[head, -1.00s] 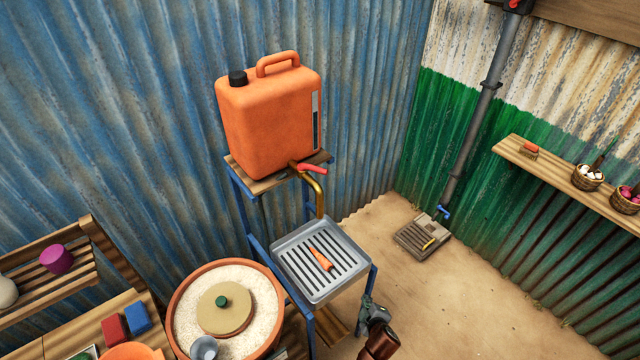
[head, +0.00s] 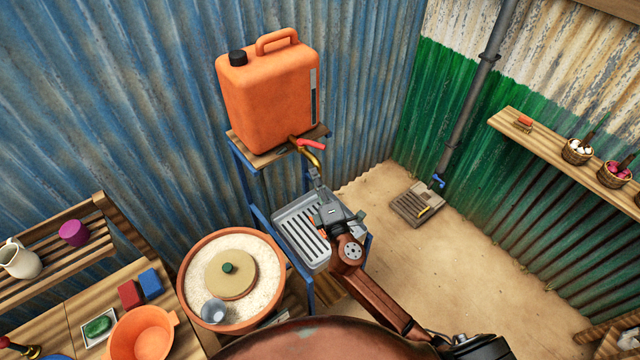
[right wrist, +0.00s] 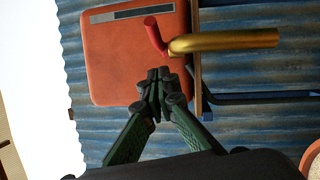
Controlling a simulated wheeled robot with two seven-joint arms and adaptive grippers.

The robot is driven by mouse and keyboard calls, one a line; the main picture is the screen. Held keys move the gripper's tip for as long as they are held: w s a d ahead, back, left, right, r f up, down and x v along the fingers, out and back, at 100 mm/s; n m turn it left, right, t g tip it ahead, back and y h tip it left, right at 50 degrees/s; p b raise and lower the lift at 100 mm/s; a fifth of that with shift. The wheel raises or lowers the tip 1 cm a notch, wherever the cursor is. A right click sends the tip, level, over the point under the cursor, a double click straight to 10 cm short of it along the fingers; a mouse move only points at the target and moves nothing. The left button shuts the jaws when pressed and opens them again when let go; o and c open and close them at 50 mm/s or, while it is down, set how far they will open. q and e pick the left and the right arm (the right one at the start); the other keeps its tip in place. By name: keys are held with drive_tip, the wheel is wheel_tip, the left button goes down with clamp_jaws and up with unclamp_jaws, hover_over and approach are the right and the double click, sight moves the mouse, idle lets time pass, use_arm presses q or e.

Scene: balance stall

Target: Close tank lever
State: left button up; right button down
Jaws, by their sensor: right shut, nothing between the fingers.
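The orange tank (head: 268,95) stands on a wooden shelf of a blue stand. Its red lever (head: 313,145) sits on top of the brass spout (head: 311,158) at the tank's lower right. In the right wrist view the lever (right wrist: 154,34) stands at an angle to the spout (right wrist: 225,42). My right gripper (head: 315,176) is shut and empty, just below the spout in the head view. In the right wrist view its fingertips (right wrist: 158,75) point at the tank, short of the lever, with no contact visible. My left gripper is out of view.
A grey slatted tray (head: 290,235) lies below the spout, partly hidden by my right arm. A round clay tub (head: 192,270) stands to its left. A drain (head: 408,208) with a blue tap is on the floor. Baskets (head: 577,152) stand on the right shelf.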

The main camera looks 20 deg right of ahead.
sight(317, 162)
drive_tip(key=w, duration=0.1)
drive_tip(key=w+d, duration=0.1)
drive_tip(key=w, duration=0.1)
drive_tip(key=w+r+p, duration=0.1)
drive_tip(key=w, duration=0.1)
drive_tip(key=shift+w+d, duration=0.25)
drive_tip(key=shift+w+d+r, duration=0.1)
drive_tip(key=shift+w+d, duration=0.3)
drive_tip(key=shift+d, duration=0.15)
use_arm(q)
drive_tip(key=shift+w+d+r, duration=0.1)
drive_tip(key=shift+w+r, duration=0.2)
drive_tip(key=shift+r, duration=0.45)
use_arm(e)
drive_tip(key=shift+w, duration=0.15)
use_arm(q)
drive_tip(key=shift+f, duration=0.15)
